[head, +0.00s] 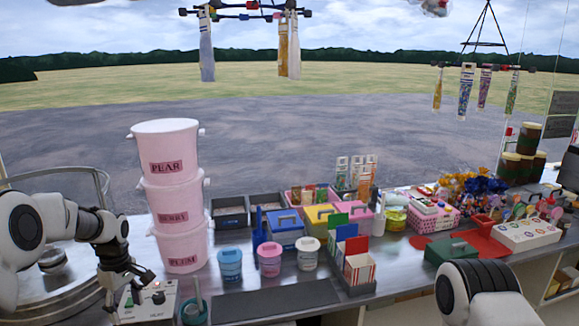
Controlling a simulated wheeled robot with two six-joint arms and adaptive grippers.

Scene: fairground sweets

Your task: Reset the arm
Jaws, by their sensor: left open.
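My left arm comes in from the left edge. Its dark gripper (143,283) points down, open, with nothing seen between its fingers. It hangs in front of or above a small grey control box (150,308) with a red knob; I cannot tell if they touch. A round metal pan (85,262) with a clear guard lies behind the left arm. Part of my right arm shows at the bottom right, in front of the counter; its gripper is out of view.
Stacked pink buckets (172,200) labelled PEAR, BERRY and PLUM stand right of the left gripper. A teal pot (194,311) sits close by. Blue (230,263) and pink (269,257) tubs stand on the counter. A dark mat (275,300) lies bare. A green box (450,250) stands near my right arm.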

